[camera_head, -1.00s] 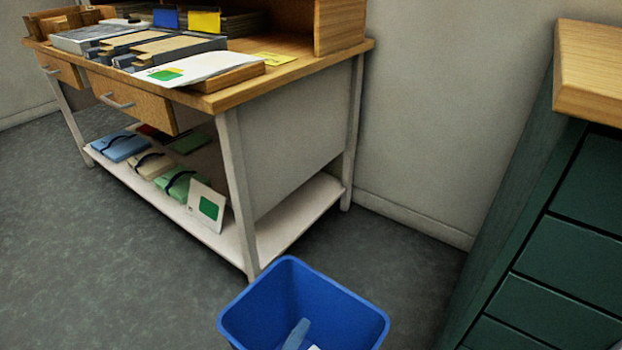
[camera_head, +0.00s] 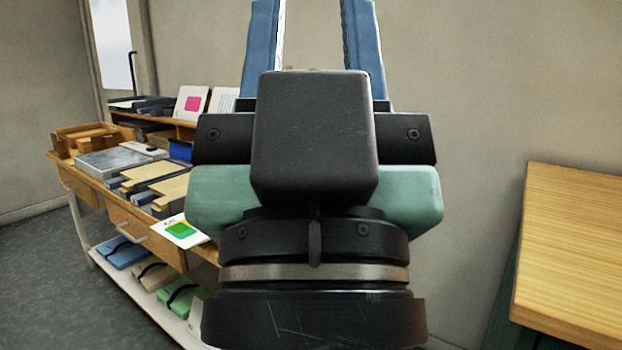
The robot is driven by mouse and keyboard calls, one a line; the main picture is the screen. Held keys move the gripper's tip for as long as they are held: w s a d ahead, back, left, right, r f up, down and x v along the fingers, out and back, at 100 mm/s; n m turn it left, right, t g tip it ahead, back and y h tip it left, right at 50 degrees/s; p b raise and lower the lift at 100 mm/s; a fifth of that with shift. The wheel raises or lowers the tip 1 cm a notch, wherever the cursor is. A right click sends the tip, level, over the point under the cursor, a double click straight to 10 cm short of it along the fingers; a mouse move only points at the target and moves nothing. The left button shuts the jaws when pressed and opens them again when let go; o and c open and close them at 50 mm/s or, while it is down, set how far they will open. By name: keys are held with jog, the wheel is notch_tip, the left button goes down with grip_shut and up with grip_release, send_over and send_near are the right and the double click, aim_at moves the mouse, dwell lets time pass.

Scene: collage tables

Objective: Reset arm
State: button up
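My gripper (camera_head: 314,40) fills the middle of the head view, raised close to the camera and seen from behind. Its two blue fingers point up and stand well apart, with only bare wall showing between them. The fingertips run out of the top of the picture. The gripper is open, and nothing shows between the visible parts of its fingers. The black wrist below it hides the right part of the desk and the floor in front.
A wooden desk (camera_head: 130,215) with trays, papers and cards stands at left, folders (camera_head: 122,252) on its lower shelf. A card with a green square (camera_head: 180,232) lies near its front edge. A wood-topped cabinet (camera_head: 575,255) stands at right. Grey floor (camera_head: 45,285) is open at lower left.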

notch_tip(320, 180, up, 35)
jog(key=p, duration=3.2)
jog(key=shift+p, duration=0.35)
jog(key=shift+a+f, duration=0.1)
